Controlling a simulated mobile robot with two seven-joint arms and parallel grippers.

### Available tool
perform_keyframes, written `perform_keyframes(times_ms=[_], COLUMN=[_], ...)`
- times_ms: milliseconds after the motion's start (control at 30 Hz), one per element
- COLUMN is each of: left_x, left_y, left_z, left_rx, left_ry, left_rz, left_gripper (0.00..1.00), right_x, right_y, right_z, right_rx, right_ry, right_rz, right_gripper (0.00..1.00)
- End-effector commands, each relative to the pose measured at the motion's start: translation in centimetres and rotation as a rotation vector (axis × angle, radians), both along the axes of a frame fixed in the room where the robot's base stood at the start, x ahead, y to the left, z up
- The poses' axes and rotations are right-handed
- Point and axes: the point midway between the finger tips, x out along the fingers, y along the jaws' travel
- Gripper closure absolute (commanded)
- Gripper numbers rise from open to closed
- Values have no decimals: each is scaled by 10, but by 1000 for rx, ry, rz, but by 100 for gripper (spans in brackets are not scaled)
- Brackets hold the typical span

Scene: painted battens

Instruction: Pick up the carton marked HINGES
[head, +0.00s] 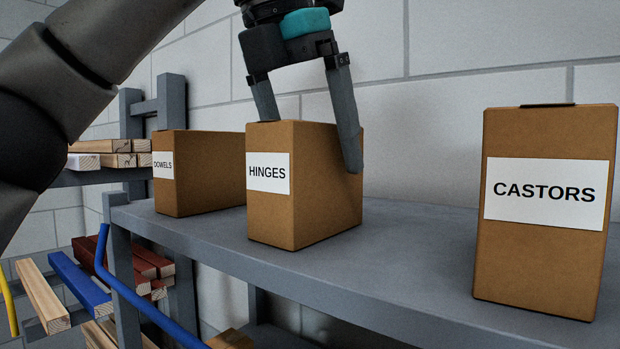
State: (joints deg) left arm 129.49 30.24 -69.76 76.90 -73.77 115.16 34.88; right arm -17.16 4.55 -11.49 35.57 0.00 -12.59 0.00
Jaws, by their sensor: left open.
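The carton marked HINGES (315,195) is a brown box standing upright on a grey shelf (400,262), with a white label on its front. My left gripper (310,145) comes down from above and is open over this carton. One finger overlaps the carton's right side in the picture. The lower end of the other finger is hidden behind the carton's top edge. I cannot tell whether either finger touches the carton. My right gripper is not in view.
A carton marked DOWELS (205,185) stands to the left, close behind the HINGES carton. A taller carton marked CASTORS (545,255) stands at the right, with bare shelf between. Painted battens (75,285) lie on a rack at lower left. A block wall (480,110) is behind.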

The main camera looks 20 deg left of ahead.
Motion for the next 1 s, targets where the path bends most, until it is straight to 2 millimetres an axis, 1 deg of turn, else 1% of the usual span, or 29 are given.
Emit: perform_keyframes(times_ms=[33, 100, 267, 1000], left_x=[2, 5, 8, 9], left_y=[-1, -2, -3, -3], left_z=[-7, -13, -21, -27], left_rx=[1, 1, 0, 0], left_ry=[5, 4, 1, 0], left_rz=[-3, -2, 0, -1], left_gripper=[0, 0, 0, 0], right_x=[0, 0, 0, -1], right_y=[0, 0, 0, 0], right_z=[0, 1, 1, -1], right_rx=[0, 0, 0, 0], right_ry=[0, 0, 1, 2], right_rz=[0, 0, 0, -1], right_gripper=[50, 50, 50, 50])
